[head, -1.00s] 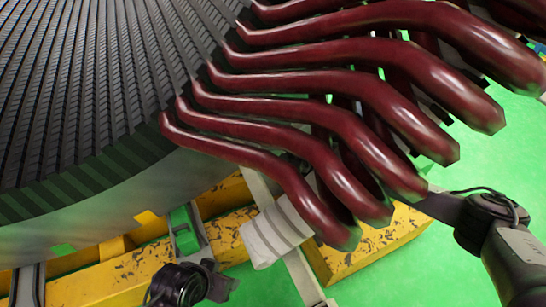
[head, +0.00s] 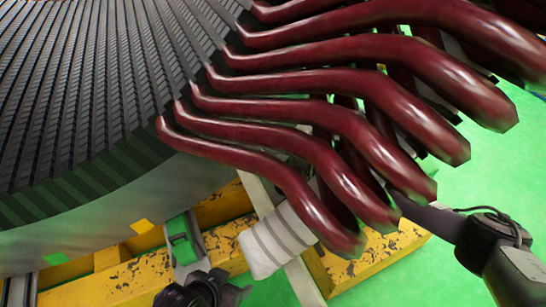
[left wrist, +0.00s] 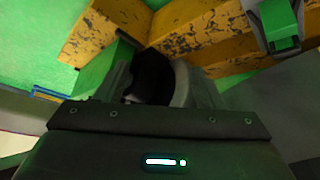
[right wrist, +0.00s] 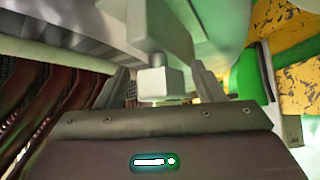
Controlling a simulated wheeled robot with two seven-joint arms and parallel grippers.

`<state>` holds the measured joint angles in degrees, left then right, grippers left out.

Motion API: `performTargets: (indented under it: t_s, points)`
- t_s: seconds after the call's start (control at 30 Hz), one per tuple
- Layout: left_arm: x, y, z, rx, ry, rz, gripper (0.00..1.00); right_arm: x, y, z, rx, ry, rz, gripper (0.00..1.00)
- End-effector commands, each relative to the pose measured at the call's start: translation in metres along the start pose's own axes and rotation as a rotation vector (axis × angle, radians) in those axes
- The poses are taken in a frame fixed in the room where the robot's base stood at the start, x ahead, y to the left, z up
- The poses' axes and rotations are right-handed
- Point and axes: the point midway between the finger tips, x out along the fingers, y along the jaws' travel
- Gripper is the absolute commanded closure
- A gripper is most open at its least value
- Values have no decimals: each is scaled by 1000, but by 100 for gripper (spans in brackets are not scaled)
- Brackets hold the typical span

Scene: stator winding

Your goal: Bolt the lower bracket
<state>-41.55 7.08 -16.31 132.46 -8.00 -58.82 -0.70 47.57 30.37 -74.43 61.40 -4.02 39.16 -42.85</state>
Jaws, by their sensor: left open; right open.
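A pale grey bracket bar (head: 305,277) runs down past the yellow beams in the head view, partly hidden by the red coils and a pale ribbed cylinder (head: 272,242). I cannot tell whether it is the lower bracket. My left gripper (head: 232,292) is open at the bottom of the head view. In the left wrist view a dark round part with a pale rim (left wrist: 180,85) shows between its fingers. My right gripper (right wrist: 160,85) is open. A pale block on a short stem (right wrist: 160,82) stands between its fingers, and I see no grip on it. In the head view the coils hide its fingertips.
The slotted stator core (head: 70,90) fills the upper left. Dark red coil ends (head: 300,140) jut out over the right arm. Yellow worn beams (head: 110,285) with a green clamp (head: 182,240) lie below. Green floor (head: 490,165) is free at the right.

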Motion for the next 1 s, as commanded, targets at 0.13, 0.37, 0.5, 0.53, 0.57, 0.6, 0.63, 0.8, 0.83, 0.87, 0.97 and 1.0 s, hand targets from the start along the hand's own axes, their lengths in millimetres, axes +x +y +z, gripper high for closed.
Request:
performTargets:
  t_s: [0.13,0.37,0.5,0.53,0.57,0.6,0.63,0.8,0.83,0.87,0.97,1.0]
  points:
    - [-2,0,0,-1,-7,-1,38,-10,1,1,0,-1,0,38]
    - [-5,-5,6,-9,-57,-12,38,-49,0,0,0,-2,-2,38]
    - [-5,-9,6,-11,-73,-20,38,-68,0,0,0,-2,-1,38]
    - [-6,-10,6,-11,-76,-21,38,-71,0,0,0,-1,-1,38]
    - [-6,-10,7,-12,-79,-22,38,-73,0,0,0,0,0,38]
    - [-6,-10,7,-12,-82,-23,38,-75,0,0,0,0,0,38]
    - [-6,-11,7,-13,-83,-24,38,-77,0,0,0,1,0,38]
    - [-6,-11,8,-14,-83,-25,38,-78,0,0,0,1,0,38]
    - [-6,-11,8,-14,-83,-25,38,-78,0,0,0,1,0,38]
    - [-6,-11,8,-14,-83,-25,38,-78,0,0,0,1,0,38]
    - [-6,-11,7,-15,-83,-25,38,-78,0,0,0,1,0,38]
    - [-6,-11,7,-15,-82,-25,38,-78,0,0,0,1,0,38]
